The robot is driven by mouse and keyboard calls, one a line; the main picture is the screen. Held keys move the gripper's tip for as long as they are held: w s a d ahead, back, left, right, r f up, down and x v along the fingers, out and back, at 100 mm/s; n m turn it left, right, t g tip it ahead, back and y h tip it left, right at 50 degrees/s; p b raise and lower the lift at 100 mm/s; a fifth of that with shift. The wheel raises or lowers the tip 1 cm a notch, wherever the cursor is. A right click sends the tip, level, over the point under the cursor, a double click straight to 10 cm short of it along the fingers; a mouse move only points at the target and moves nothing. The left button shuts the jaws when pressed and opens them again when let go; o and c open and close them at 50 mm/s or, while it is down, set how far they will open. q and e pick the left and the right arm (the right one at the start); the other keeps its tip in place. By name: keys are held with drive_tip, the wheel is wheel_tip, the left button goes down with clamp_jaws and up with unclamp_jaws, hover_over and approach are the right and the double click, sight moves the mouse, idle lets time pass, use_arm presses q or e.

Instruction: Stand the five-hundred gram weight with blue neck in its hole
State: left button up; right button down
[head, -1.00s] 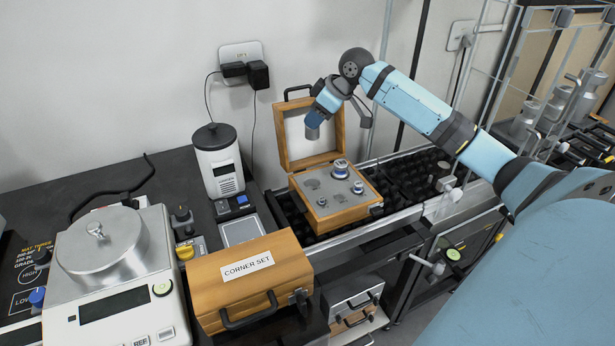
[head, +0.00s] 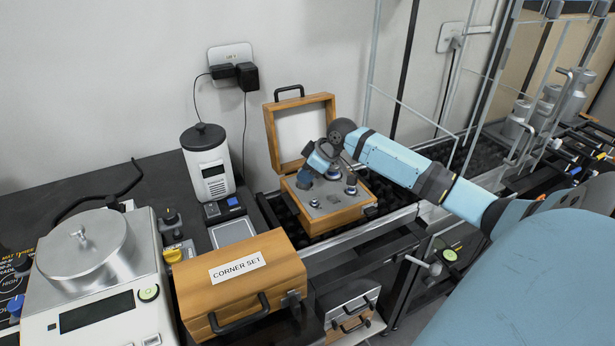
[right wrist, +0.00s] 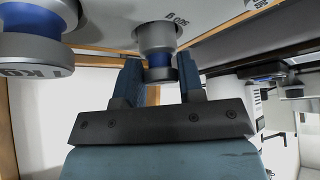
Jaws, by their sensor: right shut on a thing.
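The five-hundred gram weight, a silver body with a blue neck (right wrist: 158,52), is between the fingers of my right gripper (head: 304,180). In the right wrist view my right gripper (right wrist: 160,88) is shut on its neck. The weight's body is at the grey panel (head: 325,208) of the open wooden box, beside an upside-down printed mark that looks like 500. I cannot tell whether its base is inside the hole or just over it. In the head view the gripper hides most of the weight. My left gripper is not in view.
A 1 KG weight (right wrist: 35,45) with a blue neck stands close beside the held one. A smaller weight (head: 351,186) stands at the panel's right. The raised box lid (head: 272,140) is behind. The closed corner set case (head: 240,285) and the balance (head: 95,280) are left.

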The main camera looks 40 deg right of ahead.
drive_tip(key=shift+f, duration=0.7)
drive_tip(key=shift+r, duration=0.1)
drive_tip(key=c, duration=0.7)
unclamp_jaws()
drive_tip(key=shift+c, duration=0.2)
drive_tip(key=p+v, duration=0.2)
drive_tip(key=v, duration=1)
